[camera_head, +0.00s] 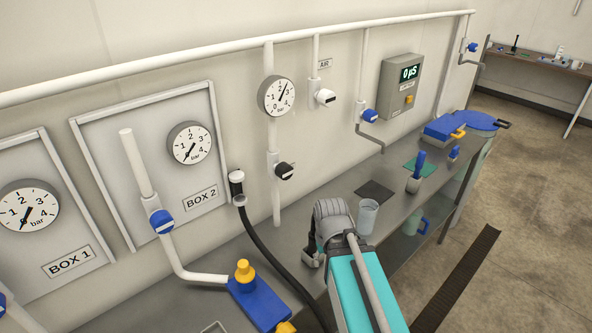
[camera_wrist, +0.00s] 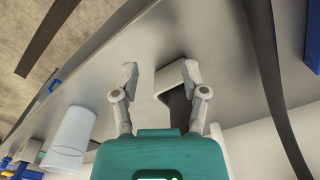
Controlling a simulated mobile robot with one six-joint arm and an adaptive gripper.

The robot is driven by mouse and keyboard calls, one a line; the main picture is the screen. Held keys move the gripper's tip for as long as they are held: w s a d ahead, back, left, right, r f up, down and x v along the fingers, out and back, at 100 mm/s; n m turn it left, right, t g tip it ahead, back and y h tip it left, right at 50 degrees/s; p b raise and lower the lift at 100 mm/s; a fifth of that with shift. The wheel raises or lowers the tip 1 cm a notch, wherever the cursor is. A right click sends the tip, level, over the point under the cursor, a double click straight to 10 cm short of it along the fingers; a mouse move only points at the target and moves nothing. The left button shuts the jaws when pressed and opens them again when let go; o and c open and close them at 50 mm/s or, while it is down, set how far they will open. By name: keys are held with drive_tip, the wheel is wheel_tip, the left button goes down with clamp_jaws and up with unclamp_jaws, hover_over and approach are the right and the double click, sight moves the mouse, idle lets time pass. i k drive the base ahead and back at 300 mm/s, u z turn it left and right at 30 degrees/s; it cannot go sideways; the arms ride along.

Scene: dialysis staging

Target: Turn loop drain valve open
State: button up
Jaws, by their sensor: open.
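Several valves sit on the wall pipes, and no readable label shows which is the loop drain valve. A blue-handled valve (camera_head: 162,221) is on the white pipe by BOX 2. A black-handled valve (camera_head: 285,171) is below a round gauge. A white-handled valve (camera_head: 325,97) is under the AIR label. Another blue-handled valve (camera_head: 369,116) is above a bent spout, and one more (camera_head: 472,47) is at the far right. My gripper (camera_wrist: 160,75) is open over the bench, with its two fingers apart. It is away from all these valves; the arm partly hides it in the head view.
The grey bench (camera_head: 335,192) runs along the wall. A clear cup (camera_head: 367,216) stands close beside my arm. A black hose (camera_head: 270,255) hangs to the bench on the left. A blue block with a yellow knob (camera_head: 245,272) is at front left.

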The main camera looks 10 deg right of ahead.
sight(284, 171)
drive_tip(key=z, duration=0.65)
drive_tip(key=k, duration=1.45)
drive_tip(key=u, duration=0.6)
drive_tip(key=i, duration=1)
